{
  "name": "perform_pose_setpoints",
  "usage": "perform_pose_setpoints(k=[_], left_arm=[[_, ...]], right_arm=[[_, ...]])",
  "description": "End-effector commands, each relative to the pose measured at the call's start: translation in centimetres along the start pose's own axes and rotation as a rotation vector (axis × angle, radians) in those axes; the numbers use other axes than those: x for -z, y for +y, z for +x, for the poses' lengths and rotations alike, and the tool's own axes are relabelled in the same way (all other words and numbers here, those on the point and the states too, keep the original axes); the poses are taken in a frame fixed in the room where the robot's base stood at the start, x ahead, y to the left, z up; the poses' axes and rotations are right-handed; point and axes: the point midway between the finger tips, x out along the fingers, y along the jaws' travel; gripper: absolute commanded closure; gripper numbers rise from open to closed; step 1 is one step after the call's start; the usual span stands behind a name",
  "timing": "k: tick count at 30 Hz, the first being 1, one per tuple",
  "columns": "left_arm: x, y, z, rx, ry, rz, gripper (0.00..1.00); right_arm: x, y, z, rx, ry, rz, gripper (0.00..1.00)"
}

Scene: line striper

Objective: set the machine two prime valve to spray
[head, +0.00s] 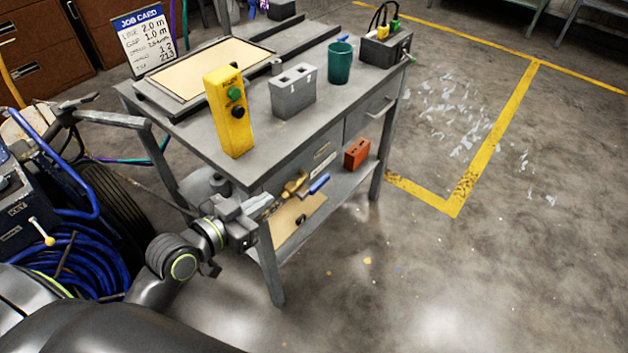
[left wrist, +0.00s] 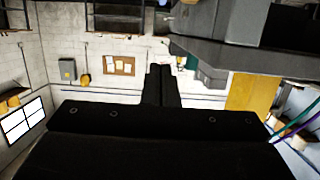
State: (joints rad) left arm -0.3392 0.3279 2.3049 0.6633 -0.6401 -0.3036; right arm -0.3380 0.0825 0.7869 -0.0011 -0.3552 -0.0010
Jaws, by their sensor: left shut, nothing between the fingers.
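A striping machine (head: 15,200) stands at the left edge of the head view, partly cut off, with a dark box body. A small lever with a pale stem and yellow knob (head: 48,240) sticks out of its side. I cannot tell whether this lever is the prime valve or which setting it marks. My left gripper (head: 268,203) is shut and empty, in front of the workbench's near corner, well to the right of the machine. Its shut black fingers (left wrist: 160,72) also show in the left wrist view, with no machine part between them. My right gripper is not in view.
The grey workbench (head: 215,145) carries a yellow button box (head: 229,118), a grey block (head: 292,95) and a green cup (head: 340,64). Its lower shelf holds a red block (head: 357,153). Blue hose (head: 90,262) coils beside the machine. Floor at right is clear.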

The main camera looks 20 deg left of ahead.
Motion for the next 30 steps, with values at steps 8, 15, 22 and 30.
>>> perform_pose_setpoints(k=[8, 15, 22, 30], left_arm=[[0.1, 0.1, 6.0, -0.001, 0.003, -0.003, 1.0], [0.1, 0.0, 11.2, -0.001, 0.002, -0.003, 1.0], [0.0, 0.0, 15.8, -0.001, 0.001, -0.001, 1.0], [-2.9, 0.0, 17.9, 0.001, -0.002, -0.001, 1.0]], right_arm=[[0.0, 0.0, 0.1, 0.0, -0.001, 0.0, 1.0], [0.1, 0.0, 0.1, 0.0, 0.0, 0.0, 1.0], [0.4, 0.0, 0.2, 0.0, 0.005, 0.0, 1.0], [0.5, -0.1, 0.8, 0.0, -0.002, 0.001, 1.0]])
